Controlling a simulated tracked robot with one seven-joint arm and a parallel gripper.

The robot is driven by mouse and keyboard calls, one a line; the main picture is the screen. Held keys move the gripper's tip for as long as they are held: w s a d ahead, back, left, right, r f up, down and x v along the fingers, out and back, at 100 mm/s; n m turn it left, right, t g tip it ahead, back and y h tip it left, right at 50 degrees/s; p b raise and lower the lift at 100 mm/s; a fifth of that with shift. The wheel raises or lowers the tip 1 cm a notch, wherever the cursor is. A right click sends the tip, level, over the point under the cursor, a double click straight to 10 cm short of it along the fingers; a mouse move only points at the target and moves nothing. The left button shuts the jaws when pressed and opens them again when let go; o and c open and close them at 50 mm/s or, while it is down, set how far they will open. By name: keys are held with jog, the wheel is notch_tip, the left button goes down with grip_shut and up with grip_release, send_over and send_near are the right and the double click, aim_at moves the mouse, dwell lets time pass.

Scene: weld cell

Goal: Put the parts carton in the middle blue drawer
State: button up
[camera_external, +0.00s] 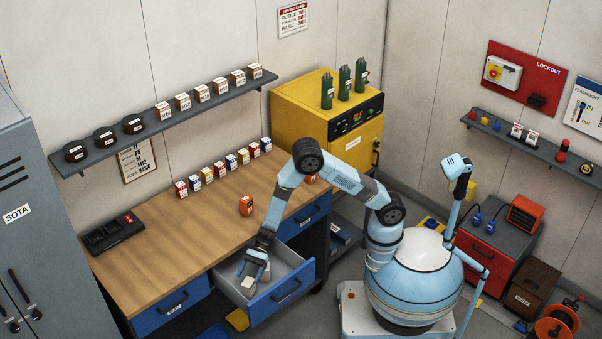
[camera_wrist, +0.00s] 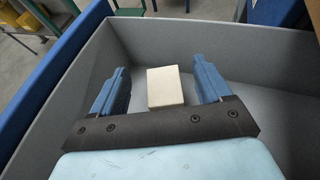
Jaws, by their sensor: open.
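The middle blue drawer (camera_external: 283,295) is pulled out from the workbench, and its grey inside wall also shows in the wrist view (camera_wrist: 75,75). A small cream-white carton (camera_wrist: 165,87) lies on the drawer floor. In the external view the carton (camera_external: 248,283) shows just below my fingers. My gripper (camera_wrist: 165,82) is open, with its two blue fingers apart on either side of the carton in the wrist view. In the external view my gripper (camera_external: 255,272) points down into the open drawer.
A closed blue drawer (camera_external: 172,306) is at the left. A yellow cabinet (camera_external: 300,115) stands behind. Much of the benchtop is clear.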

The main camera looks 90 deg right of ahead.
jog(key=v, duration=0.8)
jog(key=s+d+r+n+g+h, duration=0.1)
jog(key=s+d+r+n+g, duration=0.1)
jog(key=s+r+n, duration=0.55)
jog(key=s+d+r+n+g+h, duration=0.15)
jog(key=s+r+n, duration=0.35)
jog(key=s+r, duration=0.5)
jog(key=s+d+r+n+t+h, duration=0.2)
jog(key=s+d+r+n+h, duration=0.3)
jog(key=s+d, duration=0.3)
jog(key=s+d+r+n+t+h, duration=0.2)
jog(key=s+d+r+n+h, duration=0.3)
jog(key=s+d+r, duration=0.2)
jog(key=s+d, duration=0.1)
jog(key=s, duration=0.1)
jog(key=shift+s+d+r, duration=0.2)
jog(key=shift+s+r, duration=0.1)
jog(key=shift+s, duration=0.1)
